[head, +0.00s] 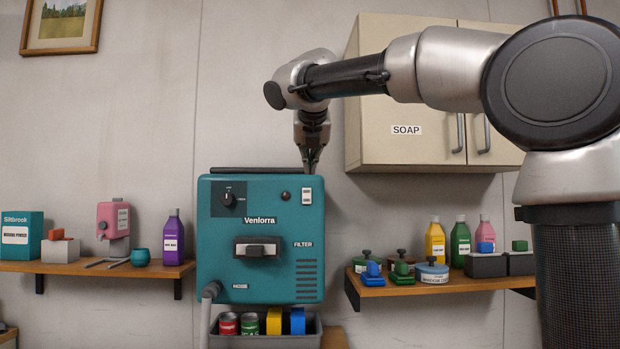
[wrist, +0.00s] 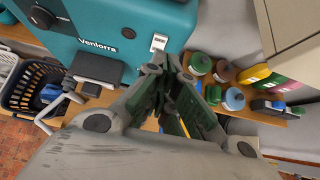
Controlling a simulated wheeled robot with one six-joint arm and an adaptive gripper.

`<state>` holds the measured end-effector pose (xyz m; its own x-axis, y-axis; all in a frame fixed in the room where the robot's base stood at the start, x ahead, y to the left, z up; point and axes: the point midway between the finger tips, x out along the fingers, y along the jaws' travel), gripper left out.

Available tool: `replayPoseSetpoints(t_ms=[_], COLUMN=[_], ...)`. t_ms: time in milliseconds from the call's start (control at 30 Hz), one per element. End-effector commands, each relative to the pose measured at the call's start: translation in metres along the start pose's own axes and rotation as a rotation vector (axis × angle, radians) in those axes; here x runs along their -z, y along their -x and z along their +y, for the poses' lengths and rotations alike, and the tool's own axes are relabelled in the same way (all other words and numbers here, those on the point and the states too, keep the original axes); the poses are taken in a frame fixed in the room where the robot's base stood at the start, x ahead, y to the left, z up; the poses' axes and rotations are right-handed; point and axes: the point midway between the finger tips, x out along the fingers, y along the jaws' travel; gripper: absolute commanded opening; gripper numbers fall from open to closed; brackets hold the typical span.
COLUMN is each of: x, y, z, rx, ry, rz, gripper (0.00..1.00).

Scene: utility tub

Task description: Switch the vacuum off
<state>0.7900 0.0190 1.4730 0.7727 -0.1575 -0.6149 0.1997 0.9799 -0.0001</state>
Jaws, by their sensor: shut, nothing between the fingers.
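The vacuum (head: 225,262) is a teal box labelled Venlorra, standing in the middle of the head view. Its front has a white rocker switch (head: 306,196) at upper right, a dark round lamp (head: 285,196) beside it and a black knob (head: 228,199) at upper left. My gripper (head: 311,168) points down, shut and empty, at the vacuum's top edge just above the switch. In the wrist view my gripper (wrist: 170,68) shows close below the switch (wrist: 158,42), with an apparent gap. I cannot tell which way the rocker is tipped.
A grey hose (head: 210,291) leaves the vacuum's lower left. A bin (head: 265,340) with cans sits below it. Shelves with bottles (head: 173,238) and pots (head: 432,274) flank it. A soap cabinet (head: 400,95) hangs behind my arm at upper right.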

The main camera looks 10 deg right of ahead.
Motion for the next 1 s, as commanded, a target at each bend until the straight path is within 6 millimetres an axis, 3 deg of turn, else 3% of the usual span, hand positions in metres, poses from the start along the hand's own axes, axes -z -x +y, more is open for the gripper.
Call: replayPoseSetpoints(t_ms=[100, 300, 867, 1000], x=[-0.004, -0.008, -0.008, -0.009], y=[0.019, 0.033, 0.034, 0.034], z=[0.001, 0.000, 0.000, 0.000], rx=[-0.002, 0.000, 0.001, -0.002], ry=[0.000, -0.001, -0.004, -0.133], rz=[0.000, 0.001, 0.001, -0.001], gripper=[0.00, 0.00, 0.00, 0.00])
